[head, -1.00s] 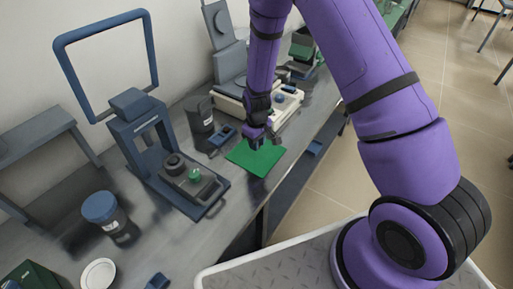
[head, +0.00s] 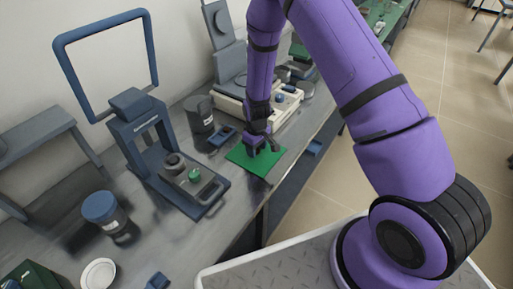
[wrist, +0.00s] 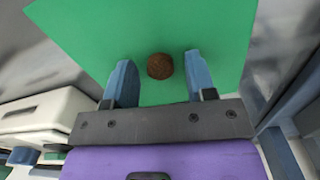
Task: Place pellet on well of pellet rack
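A small brown round pellet (wrist: 160,66) lies on a green mat (wrist: 90,35) in the wrist view. My gripper (wrist: 158,60) is open, with one blue finger on each side of the pellet and visible gaps on both sides. In the head view my gripper (head: 262,150) is low over the green mat (head: 266,166), and the pellet is hidden there. A small blue holder (head: 222,136) sits on the bench left of the mat; it may be the pellet rack, but its wells are too small to make out.
A dark blue press (head: 160,150) with a green knob stands left of the mat. A dark jar (head: 199,122) and a pale instrument (head: 286,103) stand behind it. A blue-lidded jar (head: 108,215) and white dish (head: 98,274) are at front left. The bench edge runs just right of the mat.

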